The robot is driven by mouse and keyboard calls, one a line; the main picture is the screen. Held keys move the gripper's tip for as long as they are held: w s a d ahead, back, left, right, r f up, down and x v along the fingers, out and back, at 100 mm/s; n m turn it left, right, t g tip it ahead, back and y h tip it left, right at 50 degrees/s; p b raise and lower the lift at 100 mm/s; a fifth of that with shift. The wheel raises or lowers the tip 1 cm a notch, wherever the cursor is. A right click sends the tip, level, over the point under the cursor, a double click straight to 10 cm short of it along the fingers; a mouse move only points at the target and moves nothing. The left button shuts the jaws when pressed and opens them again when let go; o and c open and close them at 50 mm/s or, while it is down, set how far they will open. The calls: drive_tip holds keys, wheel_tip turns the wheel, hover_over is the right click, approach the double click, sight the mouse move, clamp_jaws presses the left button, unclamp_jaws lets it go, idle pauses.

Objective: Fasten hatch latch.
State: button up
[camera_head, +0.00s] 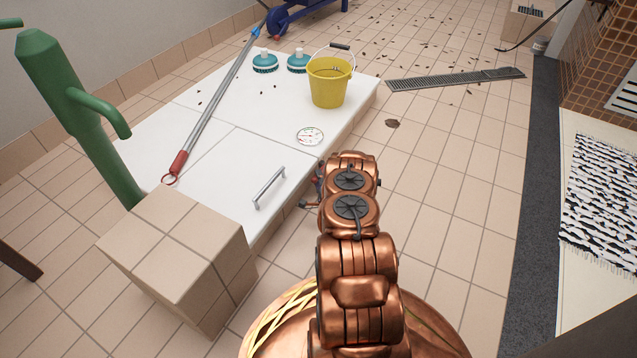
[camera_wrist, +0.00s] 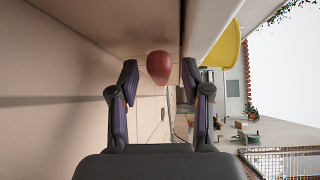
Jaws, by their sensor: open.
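The hatch (camera_head: 229,173) is a white panel with a metal bar handle (camera_head: 269,188), lying flat in the top of a low white platform, and it looks shut. In the wrist view a rounded red knob (camera_wrist: 159,68), probably the latch's grip, stands out beside the platform's side. My gripper (camera_wrist: 163,92) is open, its two dark fingers on either side of the line to the knob. The knob appears just beyond the fingertips, with no clear contact. In the head view my gripper (camera_head: 312,193) is at the platform's right side, mostly hidden by my copper arm, and the latch cannot be made out.
A yellow bucket (camera_head: 330,85), two teal brushes (camera_head: 265,63) (camera_head: 298,62), a round gauge (camera_head: 310,136) and a red-ended pole (camera_head: 215,100) are on the platform.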

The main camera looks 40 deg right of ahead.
clamp_jaws()
idle(0.4)
